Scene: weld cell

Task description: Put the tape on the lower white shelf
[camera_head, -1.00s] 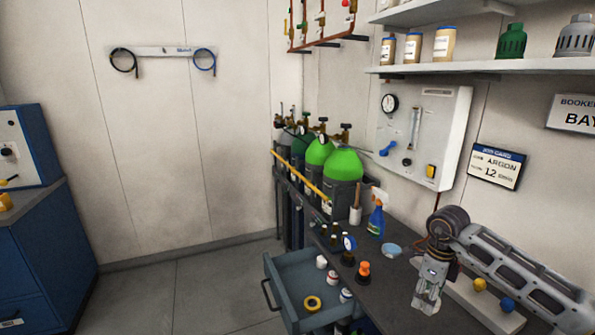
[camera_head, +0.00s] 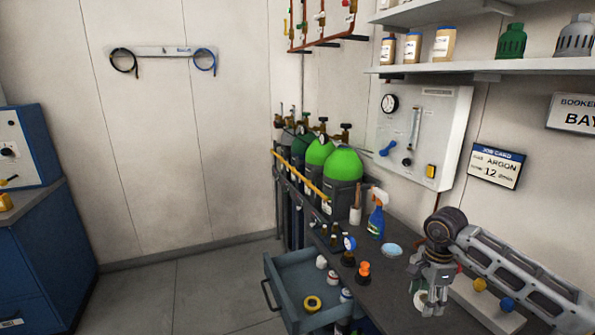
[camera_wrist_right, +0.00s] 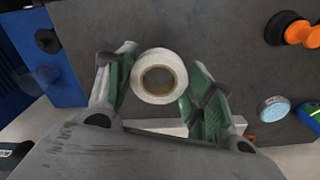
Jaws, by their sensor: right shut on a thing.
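The tape is a white roll (camera_head: 420,298) between the fingertips of my right gripper (camera_head: 430,302), low over the right part of the grey bench. In the right wrist view the roll (camera_wrist_right: 158,98) faces the camera with its brown core showing, and the green-padded fingers (camera_wrist_right: 160,77) are shut on its two sides. Whether it touches the bench is hard to tell. The lower white shelf (camera_head: 470,68) is on the wall at upper right, well above the gripper. My left gripper is not in view.
The shelf holds several jars (camera_head: 445,43), a green container (camera_head: 511,42) and a grey one (camera_head: 575,38), with gaps between. A wall panel (camera_head: 455,125) hangs below.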

